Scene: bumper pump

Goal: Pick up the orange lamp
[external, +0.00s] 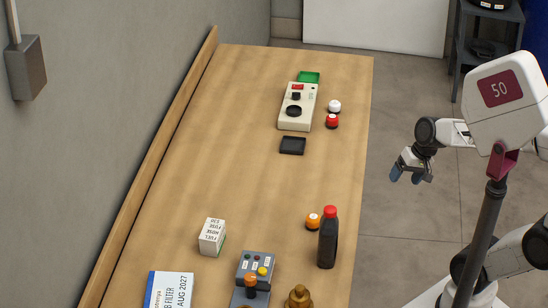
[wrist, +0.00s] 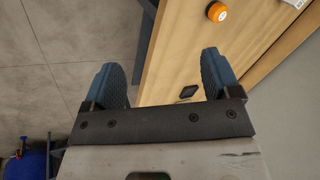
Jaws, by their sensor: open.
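The orange lamp (external: 312,221) is a small orange dome on a black base. It stands on the wooden table, just left of a dark bottle with a red cap (external: 328,238). In the wrist view the orange lamp (wrist: 217,12) shows at the top, beyond my fingertips. My gripper (external: 407,176) hangs beyond the table's right edge, clear of the lamp. In the wrist view my gripper's two blue fingers (wrist: 160,75) are wide apart with nothing between them.
The table's middle is clear.

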